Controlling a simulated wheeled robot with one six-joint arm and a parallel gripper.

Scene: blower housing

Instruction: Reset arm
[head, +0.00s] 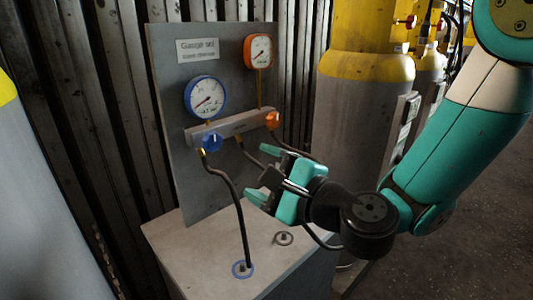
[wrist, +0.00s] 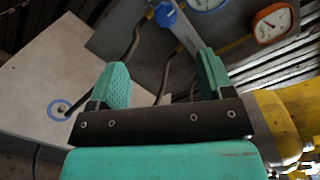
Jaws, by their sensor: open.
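My gripper (head: 265,175) is teal and black. It is open, with nothing between its fingers, in front of the gauge panel (head: 165,110) and above the grey cabinet top (head: 205,255). In the wrist view my gripper (wrist: 162,85) shows its two teal fingers spread apart, with the panel behind them. My arm comes in from the right side of the head view and is bent at the wrist.
A blue gauge (head: 205,97) and an orange gauge (head: 258,50) sit above a manifold with a blue knob (head: 212,142) and an orange knob (head: 272,120). A black hose (head: 238,205) runs down to a blue ring (head: 242,269). Yellow-topped cylinders (head: 365,110) stand behind.

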